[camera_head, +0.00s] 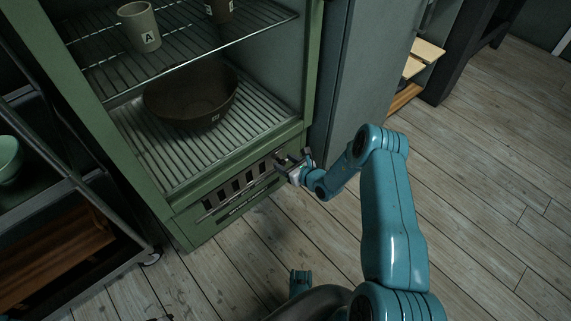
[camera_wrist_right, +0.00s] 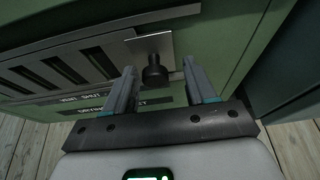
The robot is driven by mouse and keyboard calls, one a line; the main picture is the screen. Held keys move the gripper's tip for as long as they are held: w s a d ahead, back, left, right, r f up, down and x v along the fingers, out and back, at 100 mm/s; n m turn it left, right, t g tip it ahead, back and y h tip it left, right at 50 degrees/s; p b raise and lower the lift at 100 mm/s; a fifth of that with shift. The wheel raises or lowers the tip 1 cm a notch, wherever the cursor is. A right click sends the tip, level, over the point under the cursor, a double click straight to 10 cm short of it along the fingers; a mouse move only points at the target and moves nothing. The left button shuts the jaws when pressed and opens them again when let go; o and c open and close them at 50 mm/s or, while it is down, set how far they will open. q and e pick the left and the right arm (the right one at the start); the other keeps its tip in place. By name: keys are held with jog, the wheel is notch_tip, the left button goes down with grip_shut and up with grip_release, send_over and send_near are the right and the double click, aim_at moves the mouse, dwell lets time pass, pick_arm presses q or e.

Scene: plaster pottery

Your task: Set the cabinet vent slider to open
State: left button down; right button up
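The cabinet vent (camera_head: 238,188), a row of dark slots, is in the lower front panel of the green cabinet. In the right wrist view its slots (camera_wrist_right: 62,70) show at the left. The slider is a metal plate (camera_wrist_right: 136,47) with a dark round knob (camera_wrist_right: 154,74), at the right end of the slots. My right gripper (camera_head: 283,160) is at this right end. In the right wrist view the gripper (camera_wrist_right: 158,78) is open, with one finger on each side of the knob and visible gaps. A label below is partly hidden by a finger.
The open cabinet has wire shelves (camera_head: 176,160); a dark bowl (camera_head: 190,98) sits on the lower one, a pale cup (camera_head: 139,27) and a dark cup (camera_head: 219,10) above. A dark rack (camera_head: 75,170) stands left. Wooden floor (camera_head: 480,190) is clear at right.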

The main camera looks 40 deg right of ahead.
pick_arm(q)
notch_tip(320, 180, up, 6)
jog(key=s+d+p, duration=0.1)
jog(key=s+p, duration=0.1)
jog(key=p, duration=0.4)
jog(key=shift+g+p, duration=0.3)
jog(key=shift+g, duration=0.1)
pick_arm(e)
jog(key=v, duration=1.6)
pick_arm(q)
jog(key=shift+s+r, duration=0.1)
pick_arm(e)
jog(key=shift+s+r, duration=0.15)
